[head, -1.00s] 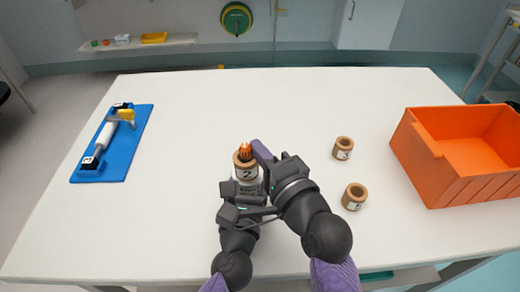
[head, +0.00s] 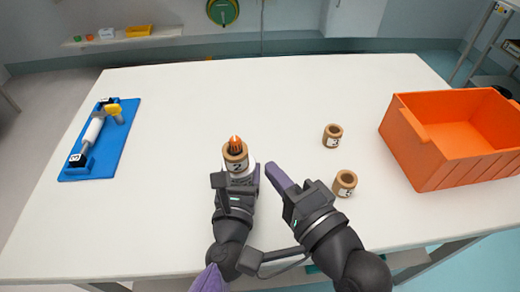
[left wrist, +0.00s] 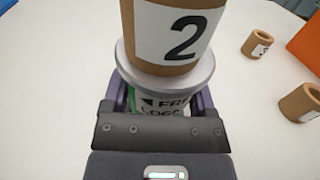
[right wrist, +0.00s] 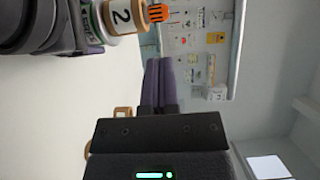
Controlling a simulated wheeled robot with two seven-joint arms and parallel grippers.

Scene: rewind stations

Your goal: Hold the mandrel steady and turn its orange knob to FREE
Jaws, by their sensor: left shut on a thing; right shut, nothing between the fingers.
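The mandrel (head: 246,172) stands upright near the table's front middle. Its body carries a brown core (head: 235,161) labelled 2, with the orange knob (head: 236,144) on top. My left gripper (head: 238,182) is shut on the mandrel's body, below the core. In the left wrist view the grey flange (left wrist: 204,72) sits above partly covered FREE and LOCK lettering (left wrist: 168,103); the knob is out of view there. My right gripper (head: 272,170) is shut and empty, to the right of the mandrel and apart from it. The right wrist view shows its closed fingers (right wrist: 158,75) and the knob (right wrist: 158,13).
Two loose brown cores (head: 332,136) (head: 344,183) stand to the right. An orange crate (head: 430,160) is at the right edge. A blue board with a white roller tool (head: 104,150) lies at far left. The table's middle and back are clear.

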